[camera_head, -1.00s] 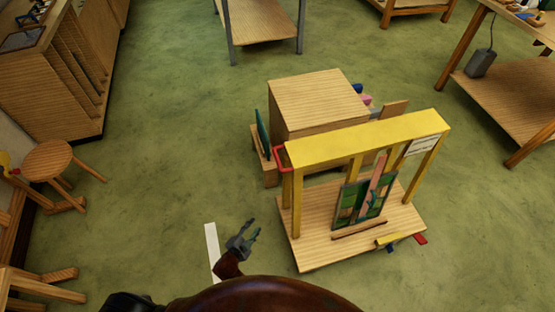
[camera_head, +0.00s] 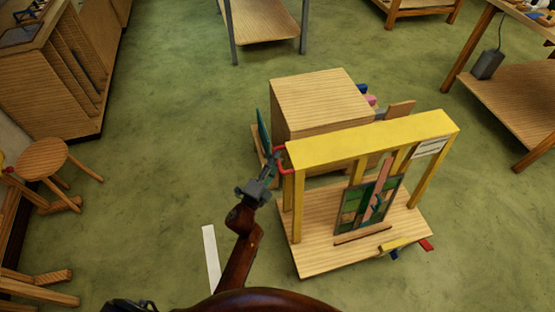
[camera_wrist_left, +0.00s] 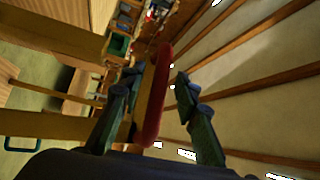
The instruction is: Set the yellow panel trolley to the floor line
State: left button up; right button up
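The yellow panel trolley (camera_head: 365,140) stands right of centre in the head view, with a wooden base and a leaded glass panel (camera_head: 368,205) upright on it. A red handle (camera_head: 281,165) juts from the left end of its yellow top beam. My left gripper (camera_head: 271,166) is at this handle. In the left wrist view the red handle (camera_wrist_left: 155,95) lies between the two fingers of the left gripper (camera_wrist_left: 155,90), with gaps visible on both sides. The white floor line (camera_head: 211,258) lies left of the trolley, apart from its base. My right gripper is out of view.
A wooden cabinet (camera_head: 315,100) stands close behind the trolley. A round stool (camera_head: 42,158) and a slatted cabinet (camera_head: 55,80) are at the left, and a table (camera_head: 515,95) is at the right.

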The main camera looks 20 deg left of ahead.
pick_arm(q)
jog(key=shift+w, duration=0.45)
jog(key=shift+c, duration=0.3)
jog(key=shift+d, duration=0.1)
grip_shut()
